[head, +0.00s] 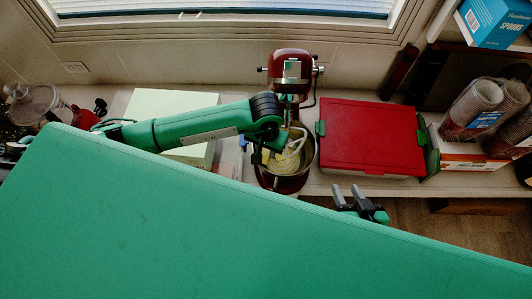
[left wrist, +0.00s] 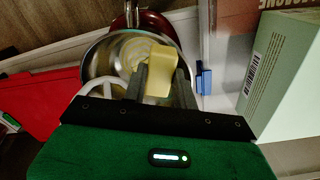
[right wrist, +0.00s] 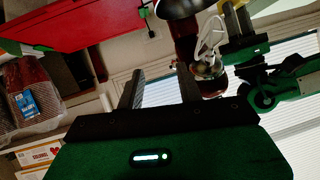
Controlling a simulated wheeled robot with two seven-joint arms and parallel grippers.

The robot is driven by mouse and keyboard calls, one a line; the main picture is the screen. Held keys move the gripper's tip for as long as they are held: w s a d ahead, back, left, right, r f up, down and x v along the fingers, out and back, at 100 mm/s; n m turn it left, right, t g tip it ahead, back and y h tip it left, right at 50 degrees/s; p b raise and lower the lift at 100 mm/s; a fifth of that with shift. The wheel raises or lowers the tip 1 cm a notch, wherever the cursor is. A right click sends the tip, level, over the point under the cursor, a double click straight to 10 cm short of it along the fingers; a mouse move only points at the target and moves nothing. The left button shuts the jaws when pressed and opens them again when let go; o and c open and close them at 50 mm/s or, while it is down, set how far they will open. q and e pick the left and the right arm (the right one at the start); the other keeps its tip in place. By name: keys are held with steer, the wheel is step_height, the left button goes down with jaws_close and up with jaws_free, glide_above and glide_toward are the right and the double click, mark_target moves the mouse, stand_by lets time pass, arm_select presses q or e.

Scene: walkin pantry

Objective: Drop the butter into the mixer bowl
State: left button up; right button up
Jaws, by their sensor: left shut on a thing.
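The butter (left wrist: 161,57) is a pale yellow block held between the fingers of my left gripper (left wrist: 160,82). In the left wrist view it overlaps the opening of the steel mixer bowl (left wrist: 97,58); its height over the rim is hard to judge. In the head view my left gripper (head: 268,158) is at the left part of the bowl (head: 284,184), below the red mixer head (head: 291,72). A white beater (head: 297,140) hangs into the bowl. My right gripper (head: 348,196) is open and empty, right of and nearer than the bowl; its spread fingers show in the right wrist view (right wrist: 161,88).
A red box (head: 370,138) stands on the counter right of the mixer. A pale green box (head: 172,104) stands to the left, partly behind my left arm. Stacked cups (head: 472,108) are at the far right. My large green body part hides much of the foreground.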

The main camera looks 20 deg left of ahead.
mark_target(266, 152)
arm_select(q)
step_height(266, 152, down, 3)
steer(key=shift+f+b, duration=0.15)
steer(key=shift+b, duration=0.15)
arm_select(e)
steer(key=shift+a+r+t+y, duration=0.1)
steer(key=shift+a+t+y, duration=0.25)
steer(key=shift+a, duration=0.25)
arm_select(q)
steer(key=shift+f, duration=0.15)
